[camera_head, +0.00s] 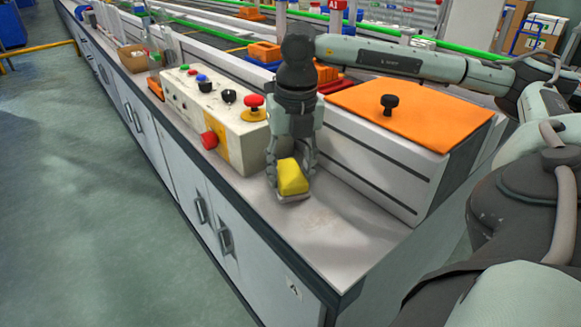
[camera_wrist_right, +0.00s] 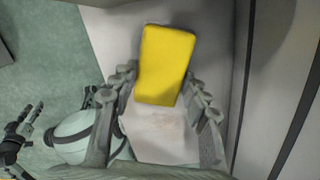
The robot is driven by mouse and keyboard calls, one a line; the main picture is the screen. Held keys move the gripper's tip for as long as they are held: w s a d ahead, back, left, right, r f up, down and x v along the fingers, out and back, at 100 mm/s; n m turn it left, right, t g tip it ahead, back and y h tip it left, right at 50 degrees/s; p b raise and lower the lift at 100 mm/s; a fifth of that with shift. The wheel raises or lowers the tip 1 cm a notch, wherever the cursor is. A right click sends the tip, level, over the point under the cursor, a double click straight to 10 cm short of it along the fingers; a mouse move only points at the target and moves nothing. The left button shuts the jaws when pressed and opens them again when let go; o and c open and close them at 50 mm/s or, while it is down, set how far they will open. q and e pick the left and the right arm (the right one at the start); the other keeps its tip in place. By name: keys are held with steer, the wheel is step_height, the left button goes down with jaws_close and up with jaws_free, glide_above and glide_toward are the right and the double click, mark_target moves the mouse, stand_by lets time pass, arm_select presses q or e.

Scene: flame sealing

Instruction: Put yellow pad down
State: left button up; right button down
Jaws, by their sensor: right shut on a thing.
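The yellow pad (camera_head: 292,177) is a small bright block low in front of my right gripper, over the near end of the grey bench top (camera_head: 335,222). My right gripper (camera_head: 291,172) points down and is shut on the pad, with a finger at each side. In the right wrist view the yellow pad (camera_wrist_right: 166,62) juts out past the fingertips of my right gripper (camera_wrist_right: 164,92), and a pale block lies between the fingers. I cannot tell whether the pad touches the bench. A dark gripper, seemingly my left gripper (camera_wrist_right: 26,124), shows small at the left edge, its fingers apart.
A cream control box (camera_head: 222,120) with red knobs stands just left of my right gripper. A grey housing (camera_head: 385,165) with an orange lid (camera_head: 410,112) and a black knob stands to the right. The bench top in front is bare up to its dark edge.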

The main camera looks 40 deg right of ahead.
steer(key=shift+f, duration=0.1)
steer(key=c, duration=0.8)
jaws_free()
arm_select(q)
steer(key=shift+s+r, duration=0.15)
steer(key=shift+r, duration=0.15)
